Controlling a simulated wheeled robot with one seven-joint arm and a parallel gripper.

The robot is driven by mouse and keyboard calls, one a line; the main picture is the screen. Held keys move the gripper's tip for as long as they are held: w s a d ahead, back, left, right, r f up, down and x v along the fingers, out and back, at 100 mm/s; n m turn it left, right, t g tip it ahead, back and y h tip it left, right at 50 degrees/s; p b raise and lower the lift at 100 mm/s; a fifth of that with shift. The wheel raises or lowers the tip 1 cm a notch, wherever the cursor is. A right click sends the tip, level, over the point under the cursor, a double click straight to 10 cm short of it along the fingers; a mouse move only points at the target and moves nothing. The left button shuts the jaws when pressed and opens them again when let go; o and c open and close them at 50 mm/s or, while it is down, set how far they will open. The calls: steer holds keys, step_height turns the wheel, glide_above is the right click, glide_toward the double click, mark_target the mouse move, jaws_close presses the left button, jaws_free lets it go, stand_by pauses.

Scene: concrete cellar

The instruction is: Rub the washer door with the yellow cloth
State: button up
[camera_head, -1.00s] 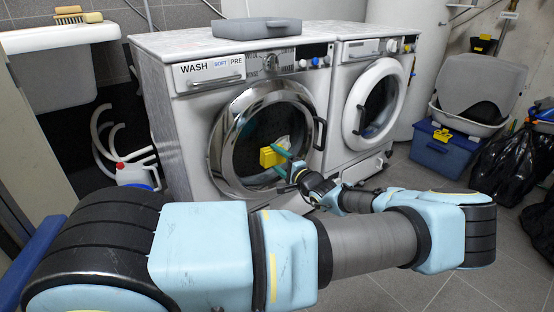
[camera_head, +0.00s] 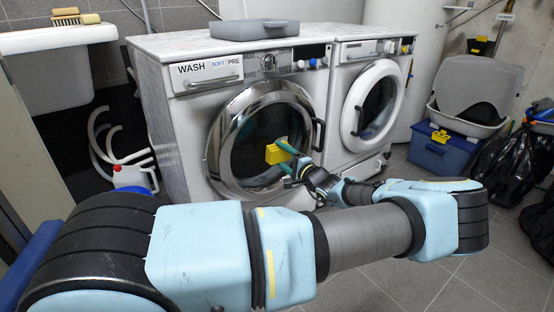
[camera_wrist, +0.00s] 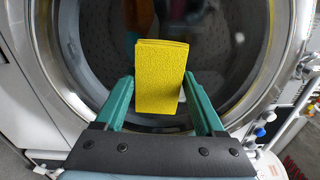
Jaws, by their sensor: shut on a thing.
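The washer (camera_head: 184,105) stands at the middle left, with a round door (camera_head: 222,133) that has a chrome ring and dark glass. The door looks shut and also fills the wrist view (camera_wrist: 237,108). My gripper (camera_head: 285,163) is in front of the door glass, right of its middle. Its green fingers are shut on the folded yellow cloth (camera_head: 275,154). In the wrist view the cloth (camera_wrist: 160,77) stands up between the fingers, in front of the dark glass. I cannot tell whether it touches the glass.
A grey tray (camera_head: 254,29) lies on the washer's top. A white dryer (camera_head: 345,133) stands to the right. A blue box (camera_head: 433,155), a grey litter box (camera_head: 478,92) and black bags (camera_head: 490,157) are further right. A white jug (camera_head: 134,175) is left of the washer.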

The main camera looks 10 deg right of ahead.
mark_target(273, 158)
steer(key=shift+w+d+b, duration=0.4)
steer(key=shift+d, duration=0.3)
steer(key=shift+w+d+b, duration=0.35)
steer(key=shift+w+d, duration=0.05)
steer(key=shift+d, duration=0.3)
steer(key=shift+w+d+b, duration=0.25)
steer(key=shift+d+b, duration=0.05)
steer(key=shift+d, duration=0.3)
steer(key=shift+w+d+b, duration=0.3)
steer(key=shift+d+b, duration=0.05)
steer(key=shift+d, duration=0.3)
steer(key=shift+w+d+b, duration=0.25)
steer(key=shift+d+b, duration=0.05)
steer(key=shift+d, duration=0.3)
steer(key=shift+w, duration=0.1)
steer(key=shift+a, duration=0.1)
